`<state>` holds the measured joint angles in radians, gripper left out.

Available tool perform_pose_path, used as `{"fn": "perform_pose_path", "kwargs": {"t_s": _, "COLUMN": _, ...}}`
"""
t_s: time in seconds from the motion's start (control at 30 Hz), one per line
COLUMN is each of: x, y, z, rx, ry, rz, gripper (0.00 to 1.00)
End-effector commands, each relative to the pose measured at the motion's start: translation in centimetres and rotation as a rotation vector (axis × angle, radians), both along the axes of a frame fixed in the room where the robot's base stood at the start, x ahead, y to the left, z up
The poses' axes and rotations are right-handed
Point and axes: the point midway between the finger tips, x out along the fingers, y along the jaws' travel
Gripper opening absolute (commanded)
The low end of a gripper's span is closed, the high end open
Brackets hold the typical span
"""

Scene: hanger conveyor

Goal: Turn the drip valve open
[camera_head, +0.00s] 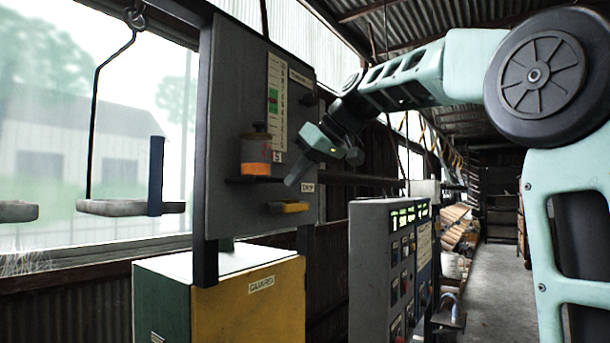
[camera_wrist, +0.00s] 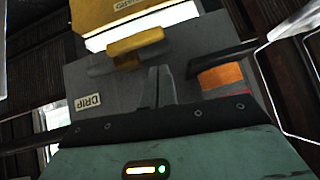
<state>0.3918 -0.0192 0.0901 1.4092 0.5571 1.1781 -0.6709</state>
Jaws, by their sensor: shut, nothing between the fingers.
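The drip valve (camera_head: 290,207) has a yellow handle and sits low on the right of a grey upright panel (camera_head: 229,80). Its handle lies about level, below a white DRIP label (camera_head: 307,187). In the wrist view, the yellow handle (camera_wrist: 137,44) and its grey stem are in plain sight beyond my fingertips. My gripper (camera_head: 291,181) is shut and empty, with its tips pointing down toward the panel just above the handle. In the wrist view, my fingers (camera_wrist: 159,76) are together, and a gap shows between them and the handle.
An orange and grey container (camera_head: 256,155) stands on a dark ledge left of my gripper. A level scale (camera_head: 277,100) is above. A yellow and green cabinet (camera_head: 250,300) stands below the panel. A control console (camera_head: 390,265) stands to the right. Hooked hangers (camera_head: 130,207) hang at the left.

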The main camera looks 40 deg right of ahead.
Motion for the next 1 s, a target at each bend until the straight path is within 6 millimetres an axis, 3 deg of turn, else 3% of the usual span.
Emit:
{"fn": "perform_pose_path", "kwargs": {"t_s": 0.03, "x": 0.3, "y": 0.4, "z": 1.6, "rx": 0.001, "ry": 0.000, "rz": 0.002, "gripper": 0.00}}
{"fn": "perform_pose_path", "kwargs": {"t_s": 0.3, "x": -3.7, "y": -1.2, "z": 5.1, "rx": -0.002, "ry": -0.004, "rz": -0.002, "gripper": 0.00}}
{"fn": "perform_pose_path", "kwargs": {"t_s": 0.53, "x": -5.8, "y": -2.0, "z": 7.4, "rx": 0.001, "ry": -0.002, "rz": -0.002, "gripper": 0.00}}
{"fn": "perform_pose_path", "kwargs": {"t_s": 0.9, "x": -6.3, "y": -2.1, "z": 7.9, "rx": 0.001, "ry": 0.000, "rz": -0.001, "gripper": 0.00}}
{"fn": "perform_pose_path", "kwargs": {"t_s": 1.0, "x": -5.3, "y": -2.3, "z": 5.6, "rx": 0.015, "ry": 0.036, "rz": -0.029, "gripper": 0.00}}
